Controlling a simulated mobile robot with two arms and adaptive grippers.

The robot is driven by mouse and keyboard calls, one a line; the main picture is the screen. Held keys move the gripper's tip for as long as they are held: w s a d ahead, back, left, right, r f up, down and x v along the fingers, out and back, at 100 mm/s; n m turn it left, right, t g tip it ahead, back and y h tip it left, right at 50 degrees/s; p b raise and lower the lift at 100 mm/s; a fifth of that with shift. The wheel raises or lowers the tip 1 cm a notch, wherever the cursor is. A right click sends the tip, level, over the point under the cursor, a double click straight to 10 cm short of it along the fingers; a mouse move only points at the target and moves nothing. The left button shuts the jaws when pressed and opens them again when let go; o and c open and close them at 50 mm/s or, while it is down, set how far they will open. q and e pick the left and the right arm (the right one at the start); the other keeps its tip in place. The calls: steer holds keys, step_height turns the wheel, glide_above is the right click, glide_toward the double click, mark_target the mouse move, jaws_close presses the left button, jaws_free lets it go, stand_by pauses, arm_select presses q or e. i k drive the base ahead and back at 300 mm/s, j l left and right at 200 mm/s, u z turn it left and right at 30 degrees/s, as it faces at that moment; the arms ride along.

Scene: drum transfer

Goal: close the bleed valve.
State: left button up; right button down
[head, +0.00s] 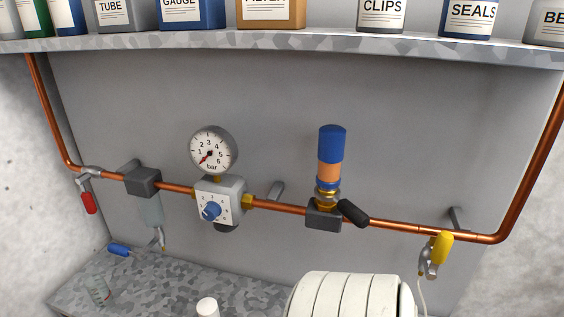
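No valve is labelled as the bleed valve. In the head view, a small valve with a yellow lever (443,248) hangs under the copper pipe at the right. Its lever slants up along the metal body (428,264), and a thin pale hose leads down from it. A blue lever (118,249) sticks out to the left low under the clear filter bowl (153,211). A red lever (88,202) hangs down from the valve at the pipe's left end. A black lever (353,212) slants by the blue and orange cylinder (331,155). Neither gripper is in view.
A shelf (300,43) with labelled containers overhangs the pipe. Below are a speckled ledge (185,278), a small clear bottle (98,290), a white cap (207,307) and a white ribbed body (350,296).

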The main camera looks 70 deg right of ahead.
mark_target(443, 242)
steer(key=z, duration=3.05)
